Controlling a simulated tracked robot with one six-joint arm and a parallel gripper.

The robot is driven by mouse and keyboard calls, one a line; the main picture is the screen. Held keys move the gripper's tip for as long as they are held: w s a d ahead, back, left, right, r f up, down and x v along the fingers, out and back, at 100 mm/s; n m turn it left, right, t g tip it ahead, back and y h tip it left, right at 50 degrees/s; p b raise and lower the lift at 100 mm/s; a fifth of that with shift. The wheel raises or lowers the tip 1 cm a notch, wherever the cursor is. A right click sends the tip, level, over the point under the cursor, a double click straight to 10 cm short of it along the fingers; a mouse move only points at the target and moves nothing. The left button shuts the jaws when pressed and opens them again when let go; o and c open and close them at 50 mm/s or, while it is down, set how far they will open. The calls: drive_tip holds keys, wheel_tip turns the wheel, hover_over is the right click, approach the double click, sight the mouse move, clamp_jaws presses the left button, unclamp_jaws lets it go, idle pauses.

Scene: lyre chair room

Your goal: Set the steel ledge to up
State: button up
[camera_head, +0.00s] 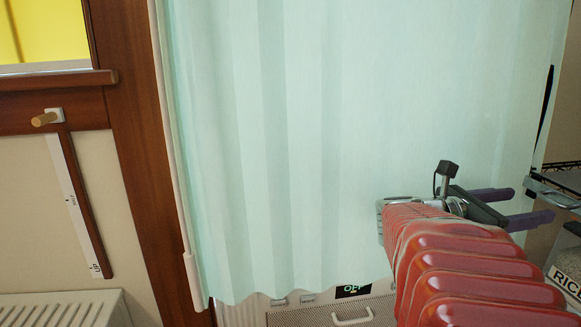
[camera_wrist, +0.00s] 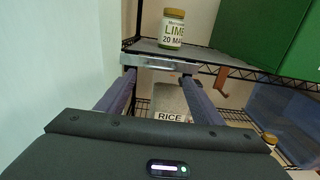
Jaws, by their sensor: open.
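The steel ledge (camera_wrist: 160,62) is a shiny strip along the front edge of a wire shelf in the wrist view. It also shows at the right edge of the head view (camera_head: 553,193). My gripper (camera_wrist: 158,77) is open, with its two purple-grey fingers pointing at the ledge. The fingertips lie close to the ledge's two ends; whether they touch it I cannot tell.
A labelled jar (camera_wrist: 172,30) stands on the shelf above the ledge. A rice container (camera_wrist: 170,103) sits below. A green panel (camera_wrist: 262,35) and blue bin (camera_wrist: 285,115) are at right. A pale curtain (camera_head: 270,130) fills the middle. A wooden peg (camera_head: 45,119) is on the left wall.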

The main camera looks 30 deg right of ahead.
drive_tip(key=x, duration=0.6)
drive_tip(key=shift+d, duration=0.2)
drive_tip(key=shift+s, duration=0.15)
